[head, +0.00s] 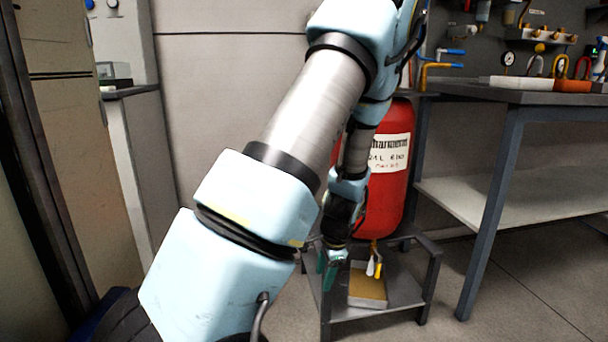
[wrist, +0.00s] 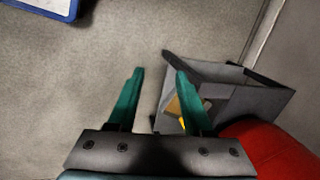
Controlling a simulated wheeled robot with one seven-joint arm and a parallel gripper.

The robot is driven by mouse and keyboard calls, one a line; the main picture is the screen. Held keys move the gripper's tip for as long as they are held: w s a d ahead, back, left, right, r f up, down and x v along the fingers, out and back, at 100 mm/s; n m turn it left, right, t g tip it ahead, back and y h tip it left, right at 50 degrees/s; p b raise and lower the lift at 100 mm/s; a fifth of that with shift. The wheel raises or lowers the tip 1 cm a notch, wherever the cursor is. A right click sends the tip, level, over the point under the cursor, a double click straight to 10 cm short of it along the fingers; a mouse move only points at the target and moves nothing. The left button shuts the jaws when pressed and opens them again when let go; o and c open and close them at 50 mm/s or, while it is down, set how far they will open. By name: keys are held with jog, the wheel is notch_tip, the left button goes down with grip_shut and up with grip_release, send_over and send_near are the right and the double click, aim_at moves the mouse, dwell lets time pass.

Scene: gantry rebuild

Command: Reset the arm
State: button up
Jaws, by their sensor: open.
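My arm reaches across the middle of the head view, bending down to my gripper (head: 328,270) in front of a red tank. In the wrist view my gripper (wrist: 158,95) has its two green fingers spread apart, with only floor showing between the tips. The right finger overlaps the edge of a low grey metal stand (wrist: 245,100). The stand also shows in the head view (head: 408,291), just behind and right of the fingers. I cannot tell whether a finger touches it.
The red tank (head: 390,190) with a white label stands above the stand. A workbench (head: 520,97) with tools is at right. A blue-edged item (wrist: 45,8) lies top left in the wrist view.

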jog(key=s+a+r+n+h, duration=0.2)
jog(key=s+a+r+n, duration=0.8)
jog(key=a+r+n, duration=0.4)
jog(key=w+d+p+v, duration=0.1)
jog(key=w+p+v, duration=0.1)
jog(key=p+v, duration=0.8)
jog(key=w+d+r+p+v, duration=0.1)
jog(key=w+p+v, duration=0.1)
jog(key=p+v, duration=0.9)
jog(key=w+d+p+v, duration=0.2)
jog(key=p+v, duration=0.9)
jog(key=shift+r+m+g, duration=0.3)
jog(key=shift+r+g, duration=0.1)
